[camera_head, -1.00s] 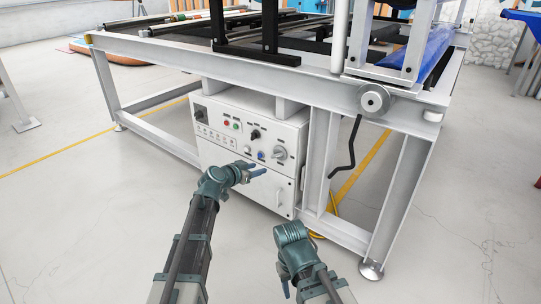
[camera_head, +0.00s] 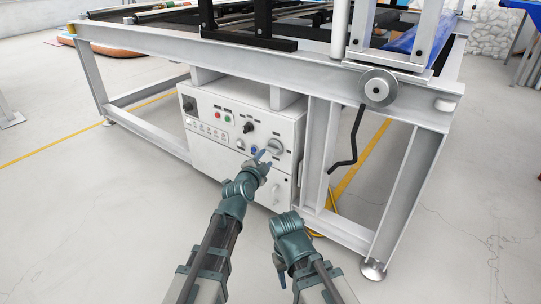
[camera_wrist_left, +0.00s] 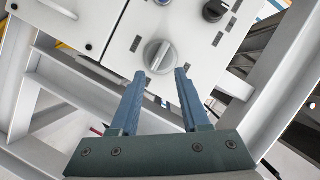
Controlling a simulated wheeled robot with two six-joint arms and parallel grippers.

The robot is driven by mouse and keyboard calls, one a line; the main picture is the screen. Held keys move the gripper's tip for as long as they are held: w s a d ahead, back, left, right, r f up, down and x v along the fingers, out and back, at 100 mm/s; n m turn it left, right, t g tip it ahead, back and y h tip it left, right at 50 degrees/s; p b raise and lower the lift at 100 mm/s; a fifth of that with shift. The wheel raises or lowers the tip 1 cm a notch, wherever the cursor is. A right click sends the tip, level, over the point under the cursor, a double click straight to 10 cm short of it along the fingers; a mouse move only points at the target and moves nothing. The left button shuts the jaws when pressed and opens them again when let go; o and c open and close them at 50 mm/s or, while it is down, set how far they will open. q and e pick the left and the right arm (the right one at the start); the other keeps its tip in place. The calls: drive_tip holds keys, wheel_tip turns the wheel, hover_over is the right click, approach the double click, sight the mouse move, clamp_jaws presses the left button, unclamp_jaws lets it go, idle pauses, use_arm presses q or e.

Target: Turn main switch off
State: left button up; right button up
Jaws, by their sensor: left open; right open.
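The white control box (camera_head: 232,165) hangs under the grey metal frame. Its panel carries a large grey rotary switch (camera_head: 275,147) at the right, which also shows in the left wrist view (camera_wrist_left: 158,56). My left gripper (camera_head: 267,156) is open just in front of the panel, beside this switch. In the left wrist view its two fingers (camera_wrist_left: 160,88) point at the switch, one to each side and a little short of it. They appear apart from it. My right gripper (camera_head: 283,272) is low in front of the box, away from the panel, its fingers partly out of sight.
A black knob (camera_head: 249,127), red (camera_head: 217,115) and green (camera_head: 228,118) buttons share the panel. A handwheel (camera_head: 380,87) with a black crank (camera_head: 352,140) sits to the right. The frame's beam (camera_head: 262,62) runs above the box. Open floor lies in front.

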sight(272, 151)
use_arm(q)
drive_tip(key=b+x, duration=0.1)
drive_tip(key=x, duration=0.6)
